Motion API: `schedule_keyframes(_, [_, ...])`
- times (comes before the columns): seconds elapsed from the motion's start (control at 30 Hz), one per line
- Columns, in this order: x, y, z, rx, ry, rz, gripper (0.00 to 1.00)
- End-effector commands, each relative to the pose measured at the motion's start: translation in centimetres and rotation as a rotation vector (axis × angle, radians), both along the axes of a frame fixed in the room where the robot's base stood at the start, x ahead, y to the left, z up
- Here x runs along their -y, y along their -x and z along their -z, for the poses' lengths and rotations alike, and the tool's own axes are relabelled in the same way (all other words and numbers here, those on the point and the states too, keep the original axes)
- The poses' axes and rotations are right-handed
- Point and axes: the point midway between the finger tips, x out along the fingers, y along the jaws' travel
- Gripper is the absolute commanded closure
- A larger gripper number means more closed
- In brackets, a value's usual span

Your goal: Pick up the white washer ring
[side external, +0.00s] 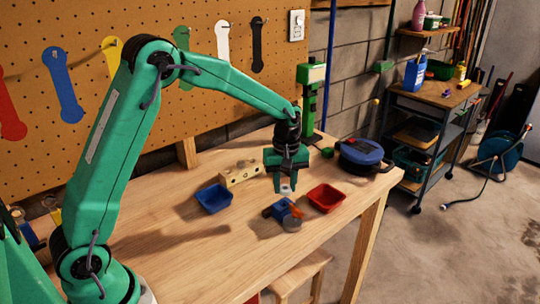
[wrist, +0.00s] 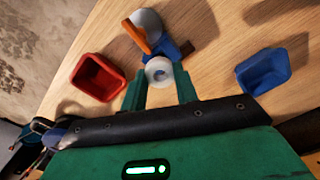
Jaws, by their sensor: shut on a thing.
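The white washer ring (wrist: 159,70) sits between the two fingers of my gripper (wrist: 160,84) in the wrist view, with its round face and a bluish centre showing. In the side external view the ring (side external: 286,189) shows as a small pale spot at the tips of my gripper (side external: 286,181). My gripper points down over the workbench and is shut on the ring. I cannot tell clearly whether the ring touches anything below it.
A blue item (side external: 287,215) with an orange part and a grey disc lies just below my gripper. A blue tray (side external: 214,198) is to the left and a red tray (side external: 327,198) to the right. A holed wooden block (side external: 240,173) stands behind. The bench's front left is clear.

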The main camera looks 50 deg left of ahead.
Motion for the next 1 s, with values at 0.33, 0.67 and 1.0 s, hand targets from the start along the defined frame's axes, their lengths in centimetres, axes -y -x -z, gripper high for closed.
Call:
schedule_keyframes(0.33, [5.6,3.3,-3.6,-0.001,0.0,0.007,0.91])
schedule_keyframes(0.67, [9.0,5.2,-6.0,-0.002,0.0,0.004,0.91])
schedule_keyframes(1.0, [9.6,5.6,-6.4,-0.004,0.0,0.002,0.91])
